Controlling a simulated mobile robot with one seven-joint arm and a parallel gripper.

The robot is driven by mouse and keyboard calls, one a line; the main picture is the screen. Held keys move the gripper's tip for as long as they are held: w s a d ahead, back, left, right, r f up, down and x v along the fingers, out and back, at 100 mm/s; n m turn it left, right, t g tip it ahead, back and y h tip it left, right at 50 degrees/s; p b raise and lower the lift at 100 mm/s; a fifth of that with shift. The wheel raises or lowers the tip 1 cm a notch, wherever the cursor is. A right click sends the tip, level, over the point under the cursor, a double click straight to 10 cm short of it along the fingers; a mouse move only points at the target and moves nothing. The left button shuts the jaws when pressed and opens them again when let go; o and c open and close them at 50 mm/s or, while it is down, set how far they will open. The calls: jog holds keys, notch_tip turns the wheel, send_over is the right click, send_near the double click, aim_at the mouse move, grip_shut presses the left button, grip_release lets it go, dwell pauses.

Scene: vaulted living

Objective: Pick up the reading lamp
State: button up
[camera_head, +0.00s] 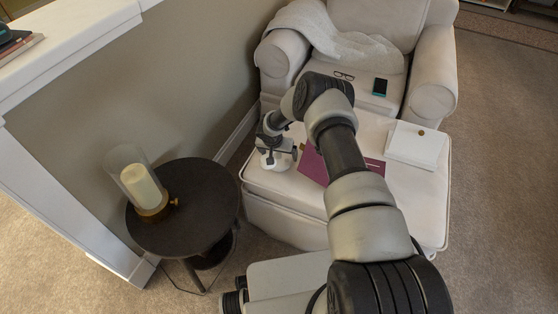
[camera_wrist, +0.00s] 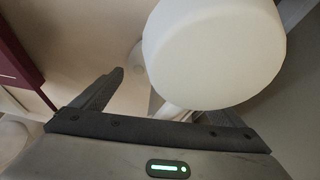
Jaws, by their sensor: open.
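A white, rounded cylinder (camera_wrist: 213,55), which looks like the reading lamp's shade, fills the upper right of the wrist view. It is very close to the camera and covers part of my right finger. A pale stem-like part shows below it. In the head view, a small white part (camera_head: 275,161) shows on the ottoman under my gripper; I cannot tell whether it is the lamp's base. My gripper (camera_head: 277,150) points down over the ottoman's left corner. In the wrist view my gripper (camera_wrist: 165,95) is open. Whether the fingers touch the lamp cannot be told.
The cream ottoman (camera_head: 285,195) carries a burgundy book (camera_head: 312,165) and a white box (camera_head: 416,145). The armchair (camera_head: 433,85) behind holds glasses (camera_head: 344,76), a phone (camera_head: 380,87) and a blanket. A dark round side table (camera_head: 205,190) with a glass-cylinder candle lamp (camera_head: 140,185) stands left.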

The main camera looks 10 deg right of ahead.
jog(key=c, duration=1.3)
jog(key=shift+w+r, duration=0.1)
jog(key=shift+r, duration=0.05)
jog(key=shift+c, duration=0.3)
